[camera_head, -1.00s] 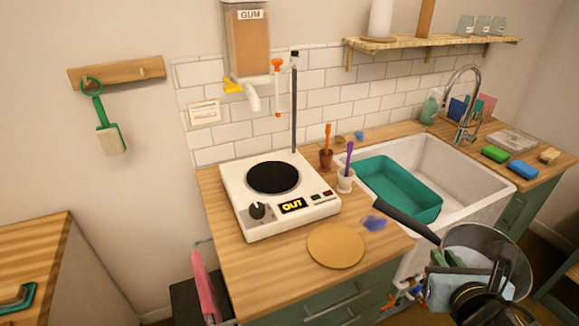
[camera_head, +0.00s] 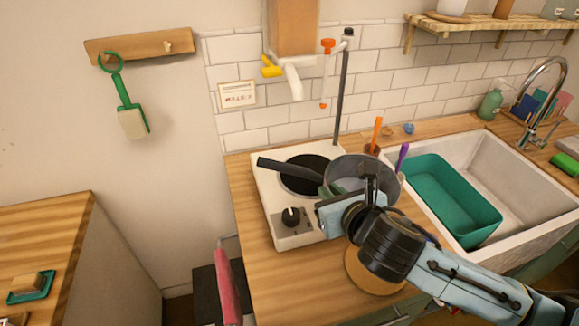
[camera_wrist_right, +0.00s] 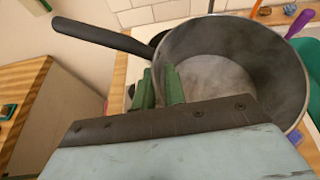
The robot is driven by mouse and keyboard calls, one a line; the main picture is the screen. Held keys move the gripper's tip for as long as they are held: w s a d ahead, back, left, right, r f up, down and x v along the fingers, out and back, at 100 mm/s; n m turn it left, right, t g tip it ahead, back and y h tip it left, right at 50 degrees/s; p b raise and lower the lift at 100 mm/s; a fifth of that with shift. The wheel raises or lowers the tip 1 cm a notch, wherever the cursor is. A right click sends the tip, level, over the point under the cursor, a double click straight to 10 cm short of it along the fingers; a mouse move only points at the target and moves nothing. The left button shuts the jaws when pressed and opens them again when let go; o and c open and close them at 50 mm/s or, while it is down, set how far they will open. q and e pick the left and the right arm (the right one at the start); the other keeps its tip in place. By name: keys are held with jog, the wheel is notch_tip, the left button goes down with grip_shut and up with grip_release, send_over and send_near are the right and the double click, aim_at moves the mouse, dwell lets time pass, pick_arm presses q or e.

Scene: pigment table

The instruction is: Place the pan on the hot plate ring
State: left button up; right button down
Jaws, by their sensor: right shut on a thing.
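The grey pan (camera_head: 358,170) is at the right side of the white hot plate (camera_head: 268,205). Its dark handle (camera_head: 288,168) points left, across the black ring (camera_head: 305,182). Much of the ring shows left of the pan's body. I cannot tell the pan's height above the plate. My right gripper (camera_head: 352,192) is shut on the pan's near wall. In the right wrist view, its green fingers (camera_wrist_right: 160,86) are at the rim of the pan (camera_wrist_right: 235,65), and the handle (camera_wrist_right: 100,35) reaches left. My left gripper is not in view.
A dark upright pole (camera_head: 342,95) and a white spout (camera_head: 293,82) are behind the plate. A brown cup (camera_head: 372,149) stands close behind the pan. A round board (camera_head: 362,275) lies under my right arm. A green basin (camera_head: 450,200) sits in the sink.

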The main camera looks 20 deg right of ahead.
aim_at(329, 166)
jog(key=w+a+n+y+p, duration=0.1)
jog(key=w+a, duration=0.1)
jog(key=w+a+n+y, duration=0.1)
jog(key=w, duration=0.1)
jog(key=w+a+r+n+g+y+p, duration=0.1)
jog(key=a, duration=0.1)
jog(key=shift+w+a+p, duration=0.3)
jog(key=shift+w+p, duration=0.05)
jog(key=shift+w, duration=0.05)
jog(key=w, duration=0.1)
jog(key=w+p, duration=0.1)
jog(key=w+a+n+y, duration=0.1)
jog(key=shift+r+g, duration=0.25)
jog(key=shift+g, duration=0.15)
jog(key=w+d+r+p, duration=0.3)
jog(key=w+r, duration=0.1)
jog(key=w, duration=0.4)
jog(key=shift+n+g, duration=0.3)
notch_tip(329, 166, down, 10)
jog(key=shift+d+f+b, duration=0.15)
jog(key=shift+f+b, duration=0.05)
jog(key=shift+b, duration=0.15)
jog(key=c, duration=1.4)
grip_release()
jog(key=shift+s+f, duration=0.2)
jog(key=shift+c, duration=0.2)
jog(key=shift+r, duration=0.1)
jog(key=v, duration=1.2)
jog(key=shift+d, duration=0.1)
